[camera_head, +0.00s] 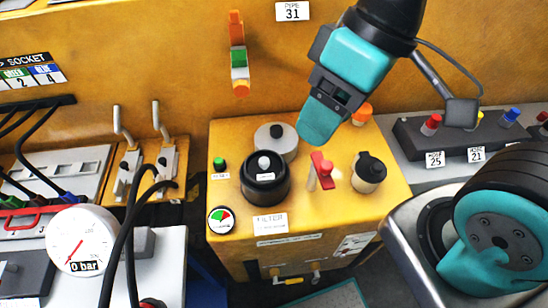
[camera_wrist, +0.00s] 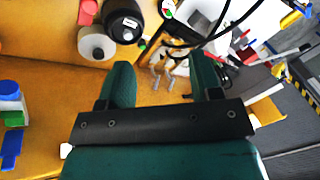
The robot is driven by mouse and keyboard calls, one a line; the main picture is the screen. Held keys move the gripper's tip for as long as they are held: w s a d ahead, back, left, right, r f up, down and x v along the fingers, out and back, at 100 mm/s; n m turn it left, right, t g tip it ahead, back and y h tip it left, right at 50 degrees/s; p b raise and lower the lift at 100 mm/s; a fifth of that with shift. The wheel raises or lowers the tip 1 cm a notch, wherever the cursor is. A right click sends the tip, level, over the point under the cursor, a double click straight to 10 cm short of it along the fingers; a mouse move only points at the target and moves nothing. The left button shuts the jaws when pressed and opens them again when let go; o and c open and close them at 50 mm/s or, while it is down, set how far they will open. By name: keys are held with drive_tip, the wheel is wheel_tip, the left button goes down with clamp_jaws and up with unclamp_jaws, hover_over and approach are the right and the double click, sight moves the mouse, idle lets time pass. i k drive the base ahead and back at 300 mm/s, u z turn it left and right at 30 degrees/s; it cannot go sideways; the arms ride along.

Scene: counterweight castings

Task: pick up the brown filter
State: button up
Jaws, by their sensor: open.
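I can make out no clearly brown filter in either view. A black round housing (camera_head: 265,187) with a pale knob stands on the yellow cabinet behind a label reading FILTER; it also shows in the wrist view (camera_wrist: 122,30). A grey-white round cylinder (camera_head: 276,142) stands just behind it, also in the wrist view (camera_wrist: 97,44). My gripper (camera_head: 318,122) hangs above the cabinet's back part, right of the cylinder. In the wrist view its two teal fingers (camera_wrist: 162,82) are apart with nothing held between them.
A red lever (camera_head: 322,168) and a black-topped pale canister (camera_head: 368,172) stand on the cabinet's right side. An orange cap (camera_head: 361,114) is behind. A pressure gauge (camera_head: 82,240) and black hoses are at left. A strip of knobs (camera_head: 455,136) is at right.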

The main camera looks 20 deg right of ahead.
sight(263, 168)
drive_tip(key=u, duration=0.5)
drive_tip(key=k, duration=1.15)
drive_tip(key=u, duration=0.4)
drive_tip(key=i, duration=0.75)
drive_tip(key=u, duration=0.4)
